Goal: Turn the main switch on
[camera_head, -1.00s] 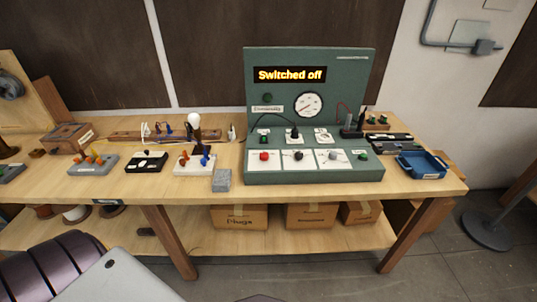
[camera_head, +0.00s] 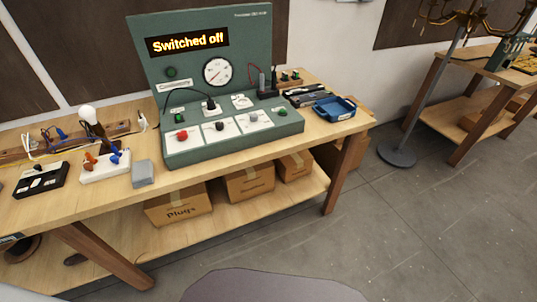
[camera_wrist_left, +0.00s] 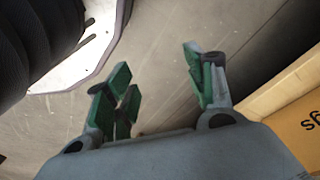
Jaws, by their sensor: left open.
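The green test panel (camera_head: 283,139) stands on the wooden workbench in the head view. Its lit display (camera_head: 187,41) reads "Switched off". On its sloped front are a red knob (camera_head: 182,135), a black knob (camera_head: 220,126) and a grey knob (camera_head: 253,117) on white plates. A round gauge (camera_head: 217,71) sits on the upright part. Which control is the main switch I cannot tell. My left gripper (camera_wrist_left: 158,90) shows only in its wrist view, open and empty, with green finger pads, above the floor. My right gripper is not in view.
A bulb on a stand (camera_head: 89,116), a grey block (camera_head: 143,173) and a black switch box (camera_head: 40,180) stand left of the panel. A blue tray (camera_head: 334,108) is to its right. A lamp stand (camera_head: 397,154) is on the floor at right.

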